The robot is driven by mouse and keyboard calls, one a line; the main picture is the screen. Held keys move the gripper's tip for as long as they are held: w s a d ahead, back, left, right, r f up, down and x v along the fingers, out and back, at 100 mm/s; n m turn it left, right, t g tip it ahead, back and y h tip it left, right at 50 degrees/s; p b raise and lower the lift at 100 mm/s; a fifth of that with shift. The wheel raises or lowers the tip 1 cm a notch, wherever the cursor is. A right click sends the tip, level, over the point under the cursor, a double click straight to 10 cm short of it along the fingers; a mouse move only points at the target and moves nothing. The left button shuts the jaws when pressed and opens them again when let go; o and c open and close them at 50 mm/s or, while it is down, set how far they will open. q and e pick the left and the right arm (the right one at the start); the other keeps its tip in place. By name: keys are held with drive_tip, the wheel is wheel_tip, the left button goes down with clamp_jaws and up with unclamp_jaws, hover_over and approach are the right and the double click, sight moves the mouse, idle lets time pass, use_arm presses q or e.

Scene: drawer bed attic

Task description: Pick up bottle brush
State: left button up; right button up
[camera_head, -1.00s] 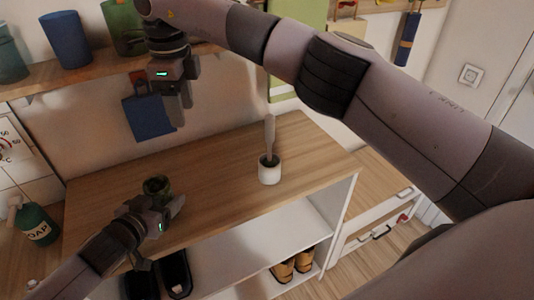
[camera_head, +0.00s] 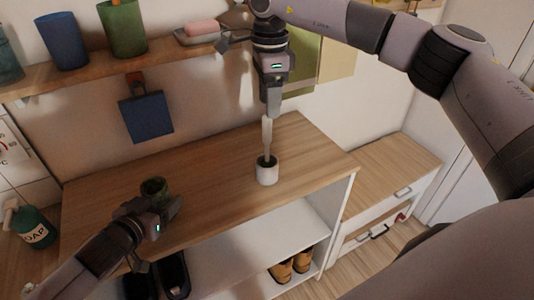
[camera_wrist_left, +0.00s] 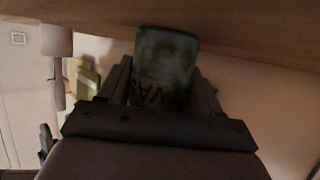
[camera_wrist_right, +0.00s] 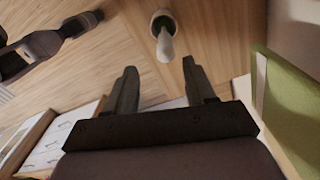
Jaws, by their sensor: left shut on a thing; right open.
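The bottle brush (camera_head: 267,135) stands upright in a white cup (camera_head: 267,174) on the wooden shelf top; its pale handle points up. In the right wrist view the brush (camera_wrist_right: 165,45) and cup (camera_wrist_right: 158,14) lie ahead, beyond the fingertips. My right gripper (camera_head: 272,108) points down just above the top of the handle; in its wrist view the jaws (camera_wrist_right: 160,80) are open with nothing between them. My left gripper (camera_head: 172,208) is at the shelf's front edge, shut on a dark green vase (camera_wrist_left: 165,62), which also shows in the head view (camera_head: 155,188).
The shelf top (camera_head: 215,170) is clear around the cup. A wall shelf above holds a blue cup (camera_head: 63,42), a green cup (camera_head: 122,28) and a soap dish (camera_head: 200,36). A soap bottle (camera_head: 30,226) is at left. Shoes (camera_head: 292,264) sit below. A lower cabinet (camera_head: 385,180) is at right.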

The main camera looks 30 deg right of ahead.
sight(267, 127)
drive_tip(key=f, duration=0.5)
drive_tip(key=w+f, duration=0.1)
drive_tip(key=f, duration=0.2)
clamp_jaws()
